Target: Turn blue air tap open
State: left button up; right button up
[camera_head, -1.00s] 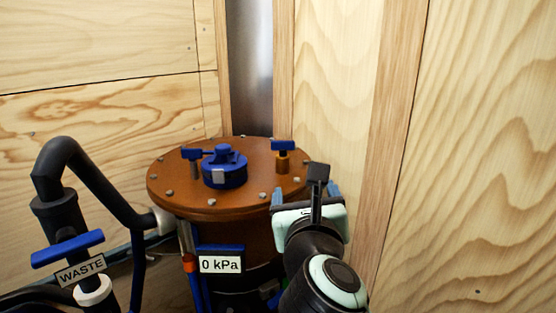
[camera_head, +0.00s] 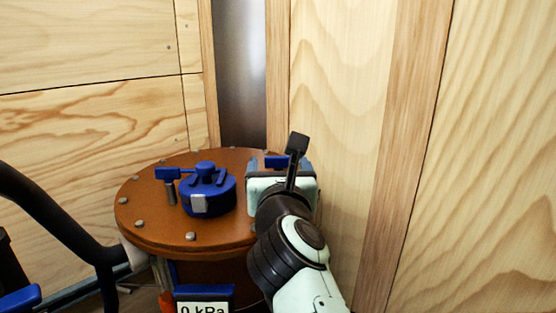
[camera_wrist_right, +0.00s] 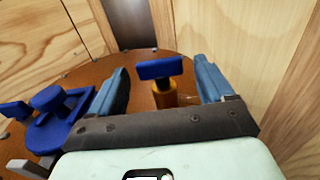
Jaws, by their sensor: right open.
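The blue air tap (camera_wrist_right: 160,68) has a flat blue handle on an orange-brown stem (camera_wrist_right: 164,95). It stands near the right rim of the brown round lid. In the head view the blue tap handle (camera_head: 275,161) shows just behind my right gripper, which hides its stem. My right gripper (camera_head: 281,168) is over the lid's right side. In the right wrist view its two blue fingers (camera_wrist_right: 163,84) are apart, one on each side of the tap, with nothing clamped. A gap shows between each finger and the tap. My left gripper is not in view.
A blue clamp cap (camera_head: 207,190) sits mid-lid, with another blue-handled fitting (camera_head: 167,174) at its left. The brown lid (camera_head: 140,215) has bolts around its edge. Wooden walls (camera_head: 340,120) stand close behind and right. A black pipe (camera_head: 60,225) and a "0 kPa" label (camera_head: 203,308) are in front.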

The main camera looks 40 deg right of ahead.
aim_at(279, 165)
jog(key=shift+x, duration=2.15)
jog(key=shift+c, duration=0.3)
jog(key=c, duration=0.9)
